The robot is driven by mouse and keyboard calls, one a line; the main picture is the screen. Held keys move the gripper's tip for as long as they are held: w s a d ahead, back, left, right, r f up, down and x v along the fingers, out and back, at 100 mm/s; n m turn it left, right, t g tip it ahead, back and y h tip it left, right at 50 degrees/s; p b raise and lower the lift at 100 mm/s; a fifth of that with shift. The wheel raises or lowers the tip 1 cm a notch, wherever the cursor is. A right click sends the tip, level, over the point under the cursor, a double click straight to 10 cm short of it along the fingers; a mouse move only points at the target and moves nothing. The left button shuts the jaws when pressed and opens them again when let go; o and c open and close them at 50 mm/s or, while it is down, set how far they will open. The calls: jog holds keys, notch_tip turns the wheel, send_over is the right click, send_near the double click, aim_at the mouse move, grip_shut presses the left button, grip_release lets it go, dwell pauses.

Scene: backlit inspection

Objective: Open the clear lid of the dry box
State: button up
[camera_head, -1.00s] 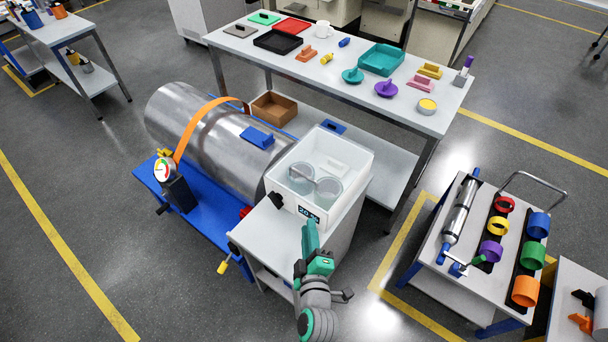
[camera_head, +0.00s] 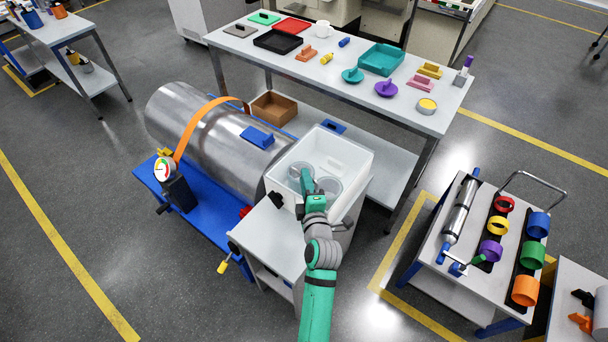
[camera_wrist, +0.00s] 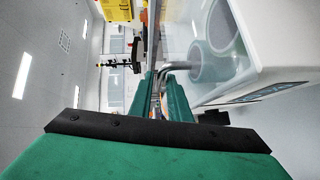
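The dry box (camera_head: 352,165) is a white box on a grey cabinet, with its clear lid lying closed across the top. Pale round items show through the lid. In the wrist view the box's white wall (camera_wrist: 275,45) is at the upper right. A grey bent bar handle (camera_wrist: 178,66) stands out from the lid side. My gripper (camera_head: 306,178) is at the front of the lid and covers the handle in the head view. In the wrist view my green fingers (camera_wrist: 162,95) lie close on either side of the bar. Whether they press on it I cannot tell.
A metal cylinder (camera_head: 190,135) with an orange strap and a gauge (camera_head: 165,169) lies on a blue stand left of the box. A long table (camera_head: 330,80) with trays and small parts stands behind. A cart (camera_head: 465,265) with coloured rings is at the right.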

jog(key=shift+x, duration=1.3)
jog(key=shift+c, duration=0.4)
grip_shut()
jog(key=shift+w+r, duration=0.1)
